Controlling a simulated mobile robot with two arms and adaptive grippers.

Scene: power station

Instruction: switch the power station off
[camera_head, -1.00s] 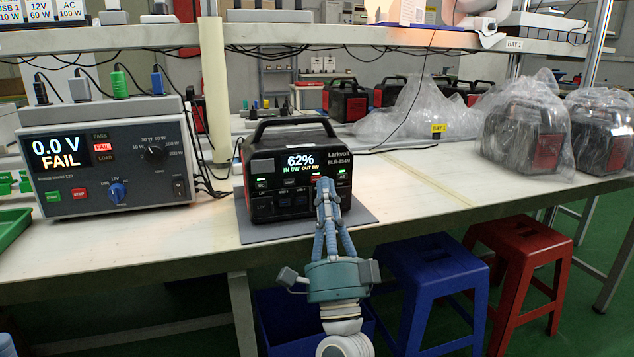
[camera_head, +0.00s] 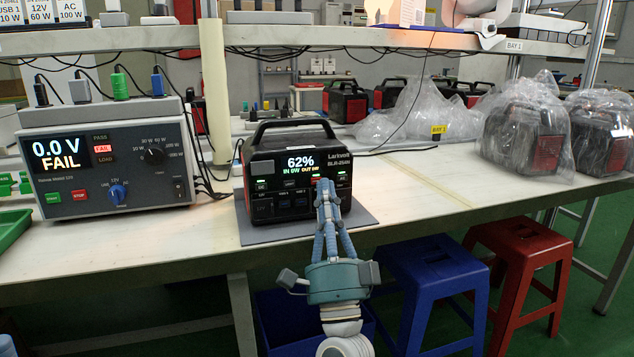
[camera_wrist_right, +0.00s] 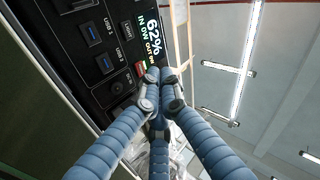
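The power station (camera_head: 287,206), black with a carry handle, stands on a grey mat (camera_head: 362,216) on the bench. Its lit screen (camera_head: 300,161) reads 62%, with IN and OUT watt figures below. It also shows in the right wrist view (camera_wrist_right: 84,57), tilted. My right gripper (camera_head: 325,184) has its blue fingers drawn together, with the tips at or very near the front panel just below the screen. In the right wrist view the fingertips (camera_wrist_right: 162,84) meet beside the screen and hide the panel behind them; contact is unclear. My left gripper is not in view.
A tester (camera_head: 105,165) reading 0.0 V FAIL stands left of the station, with cables above. Bagged units (camera_head: 525,130) sit at the right. A shelf (camera_head: 380,37) runs overhead. Blue (camera_head: 432,262) and red (camera_head: 520,245) stools stand under the bench edge.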

